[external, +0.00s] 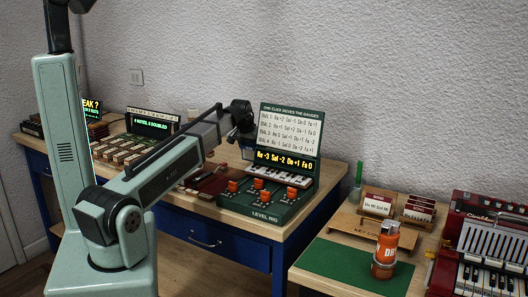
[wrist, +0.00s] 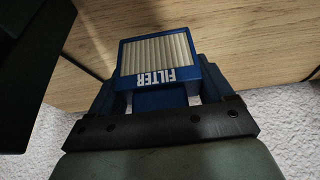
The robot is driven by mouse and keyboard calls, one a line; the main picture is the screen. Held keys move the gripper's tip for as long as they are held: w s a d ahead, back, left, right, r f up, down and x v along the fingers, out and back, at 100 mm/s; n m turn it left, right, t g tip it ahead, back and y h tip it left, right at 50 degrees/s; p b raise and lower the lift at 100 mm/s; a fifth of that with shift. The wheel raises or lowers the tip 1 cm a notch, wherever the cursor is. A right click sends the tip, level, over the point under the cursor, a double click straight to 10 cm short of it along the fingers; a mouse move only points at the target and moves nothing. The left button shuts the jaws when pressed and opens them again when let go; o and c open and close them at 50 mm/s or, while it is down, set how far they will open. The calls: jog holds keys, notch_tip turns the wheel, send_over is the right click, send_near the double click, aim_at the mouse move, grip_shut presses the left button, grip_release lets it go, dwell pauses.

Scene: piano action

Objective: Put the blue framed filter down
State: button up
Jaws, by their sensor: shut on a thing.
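The blue framed filter (wrist: 158,68) has pale pleats and the word FILTER in white on its frame. In the wrist view it sits between the fingers of my gripper (wrist: 158,100), which is shut on it. Wooden surface (wrist: 270,45) shows behind the filter; I cannot tell whether the filter touches it. In the external view my gripper (external: 241,122) is at the back of the left desk, by the wall and left of the green level rig's upright panel. The filter is mostly hidden there.
The green level rig (external: 287,203) with orange knobs stands on the left desk (external: 232,231). A dark block (wrist: 30,60) fills the wrist view's upper left. The textured wall (external: 390,80) is close behind. A second table holds a green mat (external: 338,264), an orange canister (external: 385,252) and a red accordion (external: 488,245).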

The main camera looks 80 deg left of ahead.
jog(key=shift+f, duration=1.25)
jog(key=shift+f, duration=0.1)
jog(key=o, duration=1)
jog(key=shift+c, duration=0.2)
jog(key=v, duration=1.2)
